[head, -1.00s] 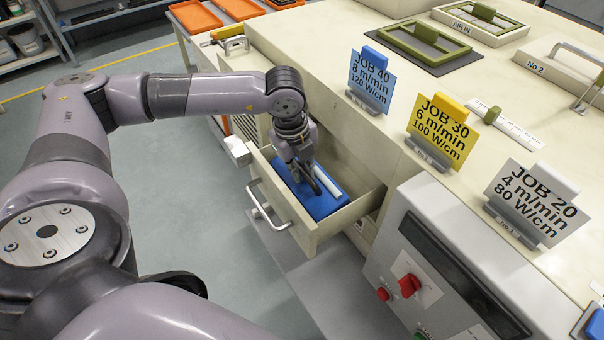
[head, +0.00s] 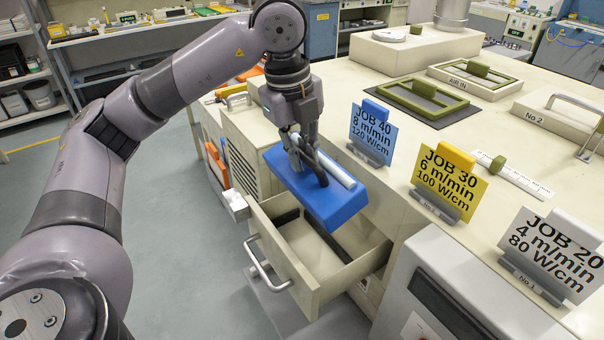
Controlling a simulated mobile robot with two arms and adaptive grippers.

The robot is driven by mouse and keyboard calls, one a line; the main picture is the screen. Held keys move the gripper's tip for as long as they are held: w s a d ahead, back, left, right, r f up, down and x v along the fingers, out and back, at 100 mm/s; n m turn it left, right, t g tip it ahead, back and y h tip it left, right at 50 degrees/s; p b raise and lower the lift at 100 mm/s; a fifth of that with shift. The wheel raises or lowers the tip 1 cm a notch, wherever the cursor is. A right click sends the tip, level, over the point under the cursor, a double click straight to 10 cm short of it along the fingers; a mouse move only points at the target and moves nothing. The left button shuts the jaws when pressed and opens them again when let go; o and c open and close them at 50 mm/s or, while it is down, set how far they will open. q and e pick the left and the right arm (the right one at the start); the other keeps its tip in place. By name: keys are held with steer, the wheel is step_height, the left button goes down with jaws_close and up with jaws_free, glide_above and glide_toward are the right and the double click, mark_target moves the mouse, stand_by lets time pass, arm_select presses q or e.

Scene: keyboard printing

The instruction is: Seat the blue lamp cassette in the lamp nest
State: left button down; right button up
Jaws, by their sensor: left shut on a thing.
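The blue lamp cassette (head: 337,209) is a flat blue block with a white tube along its top. My left gripper (head: 308,172) is shut on it from above and holds it in the air, slightly tilted in the picture, above the open drawer (head: 301,273). The drawer below looks empty, with a dark strip along its inside. I cannot make out which part is the lamp nest. My right gripper does not show.
Job cards JOB 40 (head: 371,134), JOB 30 (head: 450,180) and JOB 20 (head: 548,250) stand on the cream machine top right of the cassette. A green frame (head: 425,98) lies behind them. A control box (head: 432,290) is right of the drawer.

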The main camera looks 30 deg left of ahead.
arm_select(q)
steer(key=shift+s+a+r+b, duration=0.15)
steer(key=shift+s+a, duration=0.05)
steer(key=shift+s, duration=0.2)
steer(key=shift+s+a+r+b, duration=0.15)
steer(key=shift+s, duration=0.25)
steer(key=s+a+b, duration=0.2)
steer(key=s+a, duration=0.2)
steer(key=s, duration=0.5)
steer(key=shift+s, duration=0.2)
stand_by(0.5)
